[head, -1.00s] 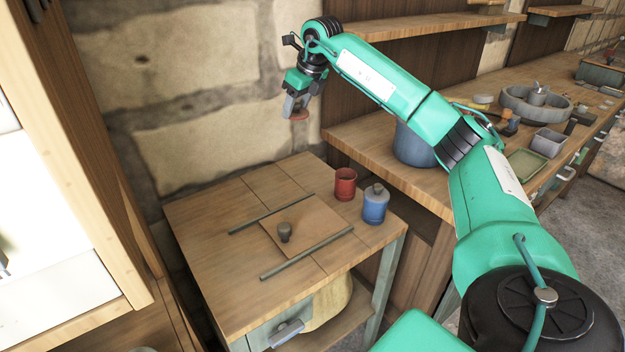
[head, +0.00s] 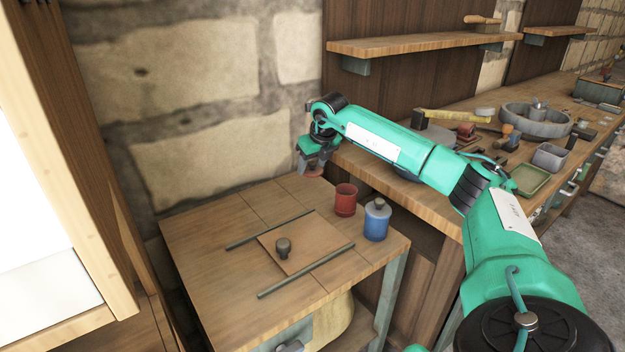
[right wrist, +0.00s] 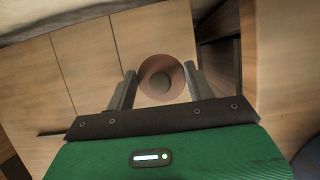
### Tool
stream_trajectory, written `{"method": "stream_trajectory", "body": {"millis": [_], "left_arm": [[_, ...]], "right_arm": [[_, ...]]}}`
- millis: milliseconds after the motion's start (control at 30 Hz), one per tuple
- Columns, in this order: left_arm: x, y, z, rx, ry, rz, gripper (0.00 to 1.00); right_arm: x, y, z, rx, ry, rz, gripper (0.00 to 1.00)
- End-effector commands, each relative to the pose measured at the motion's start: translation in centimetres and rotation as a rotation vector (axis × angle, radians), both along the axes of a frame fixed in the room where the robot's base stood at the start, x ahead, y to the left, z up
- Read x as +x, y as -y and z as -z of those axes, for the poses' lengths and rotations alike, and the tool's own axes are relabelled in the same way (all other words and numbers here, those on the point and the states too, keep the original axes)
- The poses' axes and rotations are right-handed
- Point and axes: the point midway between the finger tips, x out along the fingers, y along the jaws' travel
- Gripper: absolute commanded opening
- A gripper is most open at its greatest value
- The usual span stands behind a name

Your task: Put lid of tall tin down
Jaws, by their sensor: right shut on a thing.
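My right gripper (head: 313,163) is shut on a reddish round lid (head: 311,173) and holds it in the air above the back edge of the small wooden table. In the right wrist view the lid (right wrist: 150,68) shows with a dark round knob in its middle, between the two fingers. The red tin (head: 345,200) stands upright and open-topped on the table, to the right of and below the gripper. A blue tin (head: 376,223) with its lid on stands beside it. My left gripper is not in view.
The small table (head: 205,255) bears a square board (head: 305,250) with a dark knob, lying between two greenish rods (head: 305,272). Bare tabletop lies at the left and back. A long workbench (head: 440,205) with several items adjoins at the right; a stone wall stands behind.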

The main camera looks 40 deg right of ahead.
Motion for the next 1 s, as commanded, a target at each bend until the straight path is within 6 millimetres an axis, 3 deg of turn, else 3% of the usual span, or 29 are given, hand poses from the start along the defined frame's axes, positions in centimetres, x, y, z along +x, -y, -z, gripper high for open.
{"method": "stream_trajectory", "body": {"millis": [167, 400, 767, 800, 900, 1000], "left_arm": [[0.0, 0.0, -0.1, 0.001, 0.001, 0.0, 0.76], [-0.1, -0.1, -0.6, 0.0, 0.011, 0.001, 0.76], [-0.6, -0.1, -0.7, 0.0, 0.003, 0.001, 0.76], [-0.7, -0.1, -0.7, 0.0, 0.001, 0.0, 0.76], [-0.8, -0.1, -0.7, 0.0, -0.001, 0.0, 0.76], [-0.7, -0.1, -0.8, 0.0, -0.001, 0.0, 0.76]], "right_arm": [[0.0, 0.0, 1.2, 0.0, -0.001, 0.0, 0.33], [0.0, 0.0, 4.6, 0.0, -0.002, 0.0, 0.33], [0.0, 0.0, 5.0, 0.0, 0.0, 0.0, 0.33], [0.0, 0.0, 5.0, 0.0, 0.0, 0.0, 0.57], [0.0, 0.0, 5.0, 0.0, 0.0, 0.0, 0.75], [0.0, 0.0, 5.0, 0.0, 0.0, 0.0, 0.75]]}}
